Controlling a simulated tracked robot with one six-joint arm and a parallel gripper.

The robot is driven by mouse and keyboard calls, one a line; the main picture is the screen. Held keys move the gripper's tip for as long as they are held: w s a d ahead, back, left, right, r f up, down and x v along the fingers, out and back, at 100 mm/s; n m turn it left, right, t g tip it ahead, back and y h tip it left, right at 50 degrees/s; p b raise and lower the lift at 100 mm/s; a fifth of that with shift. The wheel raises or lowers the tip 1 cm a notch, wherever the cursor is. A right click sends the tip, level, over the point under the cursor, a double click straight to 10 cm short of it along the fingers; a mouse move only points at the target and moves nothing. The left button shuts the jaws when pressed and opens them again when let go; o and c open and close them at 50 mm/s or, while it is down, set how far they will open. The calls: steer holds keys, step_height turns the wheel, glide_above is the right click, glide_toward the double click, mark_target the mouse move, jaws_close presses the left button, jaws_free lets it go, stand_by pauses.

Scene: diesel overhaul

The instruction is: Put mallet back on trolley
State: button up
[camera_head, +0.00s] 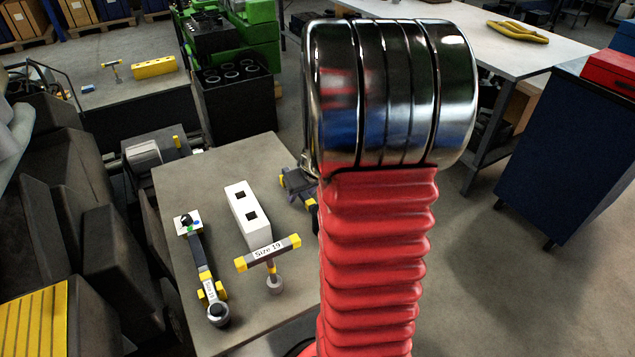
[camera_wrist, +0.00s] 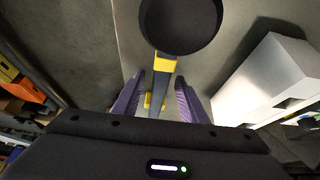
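The mallet shows in the wrist view, with a round black head (camera_wrist: 180,22) and a yellow-banded handle (camera_wrist: 164,66). It appears to rest on a grey top near an edge; contact is not clear. My gripper (camera_wrist: 160,76) has its two purple fingers on either side of the handle, apart, with gaps beside it. In the head view my gripper (camera_head: 298,181) is over the right side of the grey-topped trolley (camera_head: 190,165), partly hidden by my red arm. There, the mallet is mostly hidden behind the arm.
The block is close to my gripper's right in the wrist view (camera_wrist: 262,78). A blue cabinet (camera_head: 560,150) stands right.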

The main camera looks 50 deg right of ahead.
steer(key=shift+r, duration=0.1)
steer(key=shift+s+r, duration=0.25)
steer(key=shift+r, duration=0.45)
steer(key=v, duration=1.2)
steer(key=shift+s+a+f, duration=0.1)
steer(key=shift+x, duration=5.3)
steer(key=shift+r, duration=0.3)
steer(key=shift+r, duration=0.2)
steer(key=shift+s+v, duration=0.2)
steer(key=shift+v, duration=4.85)
steer(key=shift+x, duration=7.15)
